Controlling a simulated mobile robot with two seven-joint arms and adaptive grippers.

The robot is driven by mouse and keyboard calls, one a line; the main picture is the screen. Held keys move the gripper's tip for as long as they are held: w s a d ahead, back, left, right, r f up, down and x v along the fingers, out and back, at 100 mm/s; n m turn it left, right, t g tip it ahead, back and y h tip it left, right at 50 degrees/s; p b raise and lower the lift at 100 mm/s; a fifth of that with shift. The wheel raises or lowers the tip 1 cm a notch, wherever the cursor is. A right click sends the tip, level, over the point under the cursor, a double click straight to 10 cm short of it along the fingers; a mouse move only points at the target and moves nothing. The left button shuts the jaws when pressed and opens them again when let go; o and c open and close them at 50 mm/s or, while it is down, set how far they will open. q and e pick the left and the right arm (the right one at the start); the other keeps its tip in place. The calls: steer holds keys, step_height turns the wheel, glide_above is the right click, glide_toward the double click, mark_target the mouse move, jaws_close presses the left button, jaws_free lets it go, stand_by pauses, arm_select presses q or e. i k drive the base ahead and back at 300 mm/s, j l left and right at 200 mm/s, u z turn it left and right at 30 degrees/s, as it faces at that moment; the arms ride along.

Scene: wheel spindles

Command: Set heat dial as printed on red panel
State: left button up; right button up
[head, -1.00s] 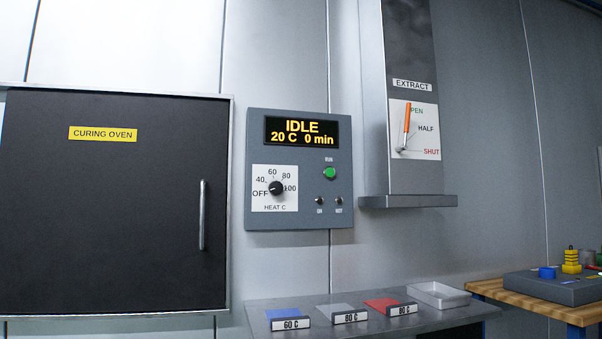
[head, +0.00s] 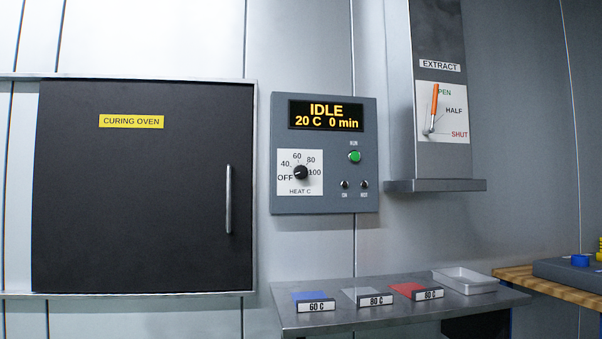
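The heat dial (head: 301,172) is a black knob on a white plate marked OFF, 40, 60, 80 and 100, on the grey control box. Its pointer appears turned to the left, toward OFF. The display (head: 326,115) above it reads IDLE, 20 C, 0 min. A red panel (head: 405,290) lies on the grey shelf with a label (head: 429,294) at its front that seems to read 80 C; the print is small. Neither of my grippers shows in the head view.
The black curing oven (head: 140,200) is shut, left of the control box. A blue panel (head: 310,296) labelled 60 C, a grey panel (head: 362,295) labelled 80 C and an empty-looking tray (head: 464,280) share the shelf (head: 340,322). The orange extract lever (head: 434,105) points up near OPEN.

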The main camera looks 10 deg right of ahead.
mark_target(300, 171)
steer(key=i+l, duration=0.2)
steer(key=l, duration=0.15)
steer(key=i+l, duration=0.2)
steer(key=l, duration=0.15)
steer(key=i+l, duration=0.2)
steer(key=l, duration=0.15)
